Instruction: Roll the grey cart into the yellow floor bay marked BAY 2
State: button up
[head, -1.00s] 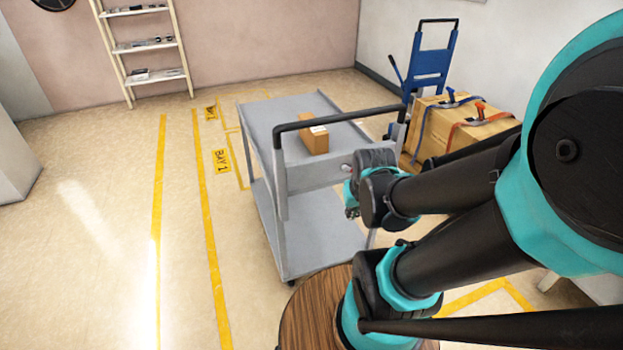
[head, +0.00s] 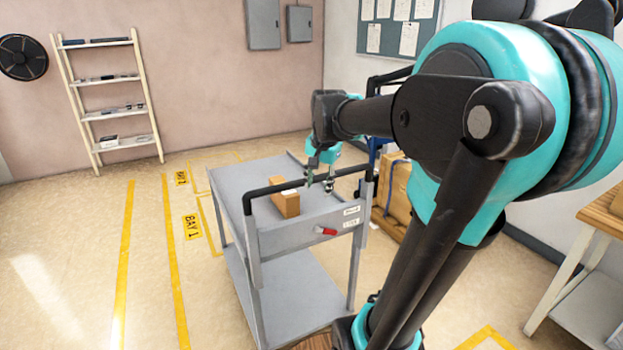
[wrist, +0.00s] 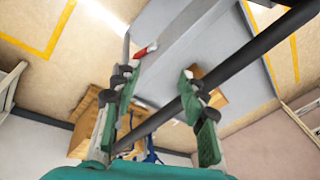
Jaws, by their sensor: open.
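The grey cart (head: 305,219) stands in front of me, with a black push bar (head: 262,190) along its near end. A cardboard box (head: 287,204) lies on its top shelf. My gripper (head: 321,182) is open at the push bar, right of the bar's middle. In the wrist view, the bar (wrist: 250,55) crosses between the spread fingers of my gripper (wrist: 158,98); I cannot tell whether they touch it. A yellow floor label (head: 192,227) left of the cart reads BAY 1. A farther label (head: 181,177) is too small to read.
Yellow floor lines (head: 173,260) run left of the cart, with clear floor there. A shelf rack (head: 109,88) stands at the back wall. A large strapped carton (head: 392,195) stands right of the cart, and a workbench (head: 590,235) at far right.

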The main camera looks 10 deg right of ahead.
jog(key=w+d+r+m, duration=0.1)
jog(key=w+r+m, duration=0.2)
jog(key=r, duration=0.5)
jog(key=w+r+m, duration=0.2)
jog(key=r+m, duration=0.1)
jog(key=r, duration=0.4)
jog(key=shift+g, duration=0.4)
jog(key=w+f, duration=0.1)
jog(key=f, duration=0.4)
jog(key=w+f, duration=0.1)
jog(key=f, duration=0.5)
jog(key=w+f, duration=0.1)
jog(key=f, duration=0.4)
jog(key=shift+w+a+f, duration=0.25)
jog(key=shift+f, duration=0.05)
grip_shut()
